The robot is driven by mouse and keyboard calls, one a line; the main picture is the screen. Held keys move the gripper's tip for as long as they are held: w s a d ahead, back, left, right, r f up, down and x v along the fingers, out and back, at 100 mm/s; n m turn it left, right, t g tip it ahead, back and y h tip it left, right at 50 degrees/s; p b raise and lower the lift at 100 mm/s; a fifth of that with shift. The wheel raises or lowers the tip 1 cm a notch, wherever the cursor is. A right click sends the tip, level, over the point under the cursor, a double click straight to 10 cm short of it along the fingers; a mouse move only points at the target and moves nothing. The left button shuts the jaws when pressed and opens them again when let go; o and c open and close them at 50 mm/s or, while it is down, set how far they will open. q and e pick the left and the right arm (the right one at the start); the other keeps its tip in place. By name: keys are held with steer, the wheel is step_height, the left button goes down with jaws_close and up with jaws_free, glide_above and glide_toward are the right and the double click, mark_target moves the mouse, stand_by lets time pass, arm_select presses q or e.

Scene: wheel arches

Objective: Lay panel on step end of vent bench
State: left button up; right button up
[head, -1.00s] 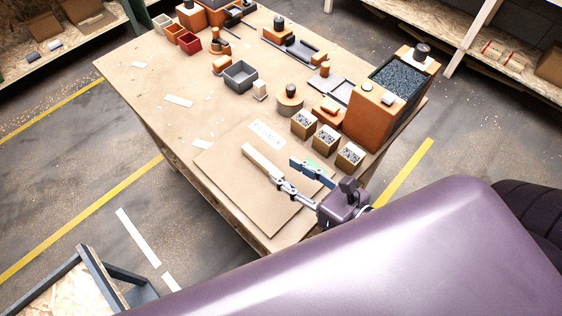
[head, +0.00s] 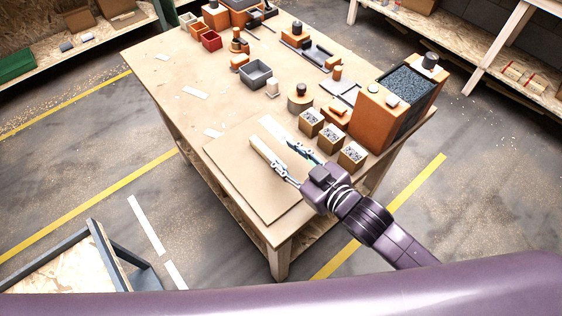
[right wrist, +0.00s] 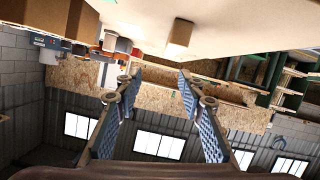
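A large flat tan panel (head: 252,190) lies on the near left corner of the wooden bench (head: 165,95). A pale bar (head: 264,158) lies on or just above the panel; I cannot tell if it is attached. My right gripper (head: 282,160) is over the panel's right part, its fingers spread, one close to the pale bar. The right wrist view shows the two blue-padded fingers (right wrist: 158,88) apart with nothing between them, and a pale block (right wrist: 179,38) beyond. Contact with the bar is unclear. No step is clearly visible. My left gripper is out of view.
Small boxes of grey bits (head: 331,138) stand right of the panel, beside a large orange bin (head: 372,115). A grey open box (head: 256,74) and several orange parts stand farther back. A grey-framed stand (head: 105,262) is at lower left.

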mark_target(267, 152)
steer(key=shift+s+a+f+m+g, duration=0.1)
steer(key=shift+s+f+m+g, duration=0.25)
steer(key=shift+f, duration=0.15)
steer(key=shift+s+a+f+m+g, duration=0.1)
steer(key=shift+s+f+m+g, duration=0.15)
steer(key=shift+f+m, duration=0.15)
steer(key=shift+w+a+f, duration=0.1)
steer(key=shift+f, duration=0.15)
steer(key=shift+p+x, duration=0.6)
steer(key=shift+x, duration=3.2)
steer(key=shift+r, duration=0.1)
steer(key=shift+c, duration=0.6)
jaws_close()
steer(key=shift+r, duration=0.1)
